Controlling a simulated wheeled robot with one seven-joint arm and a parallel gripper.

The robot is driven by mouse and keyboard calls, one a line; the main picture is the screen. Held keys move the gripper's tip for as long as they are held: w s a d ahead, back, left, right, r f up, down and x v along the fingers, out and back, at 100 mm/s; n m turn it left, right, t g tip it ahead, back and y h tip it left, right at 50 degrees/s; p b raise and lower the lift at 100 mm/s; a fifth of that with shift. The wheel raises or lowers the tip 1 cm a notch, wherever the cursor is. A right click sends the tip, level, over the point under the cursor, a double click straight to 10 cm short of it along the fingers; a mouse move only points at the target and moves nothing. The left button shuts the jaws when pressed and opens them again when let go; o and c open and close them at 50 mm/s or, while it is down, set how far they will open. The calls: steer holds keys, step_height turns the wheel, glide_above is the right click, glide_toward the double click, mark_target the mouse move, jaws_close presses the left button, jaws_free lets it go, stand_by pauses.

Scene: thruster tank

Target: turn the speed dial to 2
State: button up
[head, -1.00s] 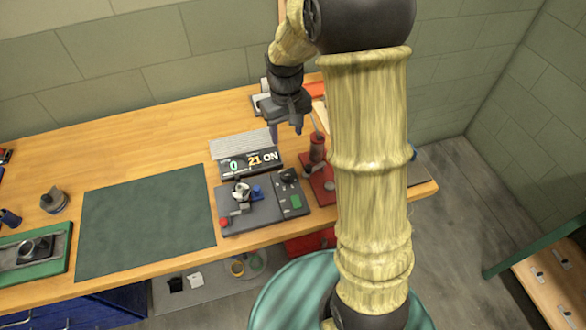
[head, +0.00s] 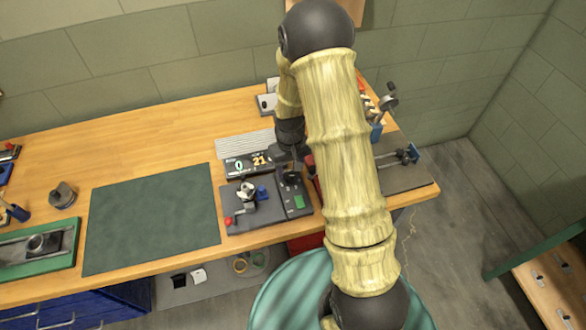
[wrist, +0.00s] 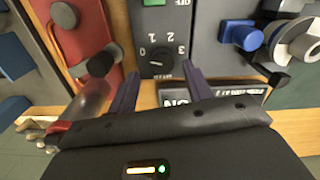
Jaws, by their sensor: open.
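The speed dial (wrist: 158,60) is a round black knob on a dark grey panel, with numbers including 0, 2 and 3 around it. I cannot clearly read where its pointer stands. My gripper (wrist: 161,84) is open, its two fingers apart at the dial's near side, one left and one right, with nothing between them. In the head view my gripper (head: 289,160) is low over the panel's right part (head: 300,209) and partly hides the dial area. Whether a finger touches the dial cannot be told. The display (head: 249,164) shows a green 0 and an orange 21.
A green switch (head: 299,201) sits near the dial. A blue knob (head: 262,192), a metal part and a red knob (head: 228,221) are on the panel's left. A red fixture (wrist: 85,40) stands close beside the panel. A dark green mat (head: 150,218) is clear.

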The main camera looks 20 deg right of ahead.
mark_target(290, 178)
steer(key=shift+s+a+f, duration=0.1)
steer(key=shift+a+f, duration=0.1)
steer(key=shift+f, duration=0.4)
steer(key=shift+a+f, duration=0.15)
steer(key=shift+f, duration=0.45)
steer(key=shift+d, duration=0.1)
